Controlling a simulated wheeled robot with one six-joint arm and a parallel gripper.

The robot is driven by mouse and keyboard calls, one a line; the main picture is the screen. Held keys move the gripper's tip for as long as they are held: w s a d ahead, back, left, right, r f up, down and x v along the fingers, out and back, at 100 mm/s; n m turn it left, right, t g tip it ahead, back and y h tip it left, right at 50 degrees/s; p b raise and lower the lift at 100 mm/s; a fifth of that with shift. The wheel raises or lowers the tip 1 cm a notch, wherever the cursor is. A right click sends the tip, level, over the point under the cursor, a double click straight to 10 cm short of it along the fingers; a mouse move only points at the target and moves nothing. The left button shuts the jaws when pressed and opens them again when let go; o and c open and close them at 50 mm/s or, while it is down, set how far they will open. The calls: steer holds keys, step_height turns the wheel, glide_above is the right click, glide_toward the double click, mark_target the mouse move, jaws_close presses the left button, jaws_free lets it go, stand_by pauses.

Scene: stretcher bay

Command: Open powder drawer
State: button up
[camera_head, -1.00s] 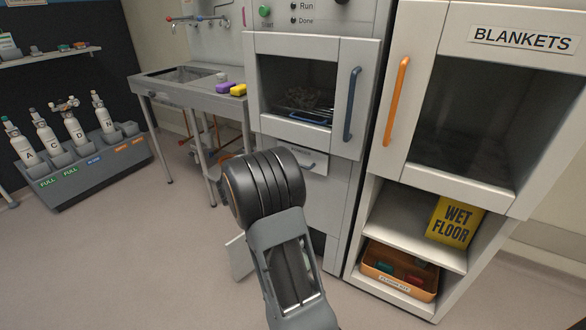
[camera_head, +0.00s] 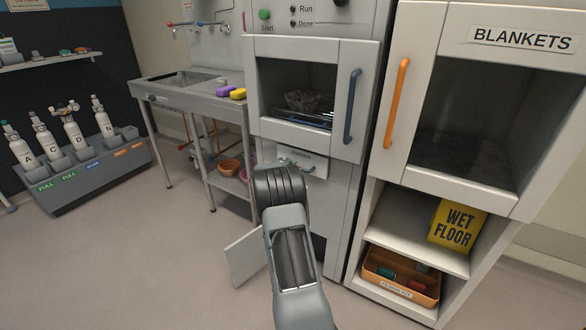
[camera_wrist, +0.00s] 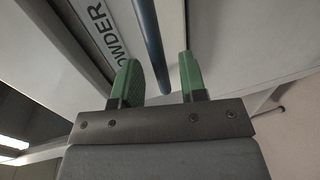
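The powder drawer (camera_head: 319,161) is a small white front below the glass door of the tall white machine, and it looks shut. In the wrist view its label (camera_wrist: 97,30) shows letters reading "OWDER". Its dark blue bar handle (camera_wrist: 150,45) runs down between the fingers of my gripper (camera_wrist: 158,72). In the head view my gripper (camera_head: 295,163) is at the drawer front, partly hidden by my wrist.
The machine's glass door (camera_head: 304,92) with its blue handle (camera_head: 352,106) is shut above the drawer. A pale panel (camera_head: 246,258) stands out low beside my arm. The blankets cabinet (camera_head: 408,150) is close on the right, a steel sink table (camera_head: 180,92) on the left.

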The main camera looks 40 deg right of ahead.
steer(key=shift+x, duration=0.9)
steer(key=shift+c, duration=0.2)
jaws_close()
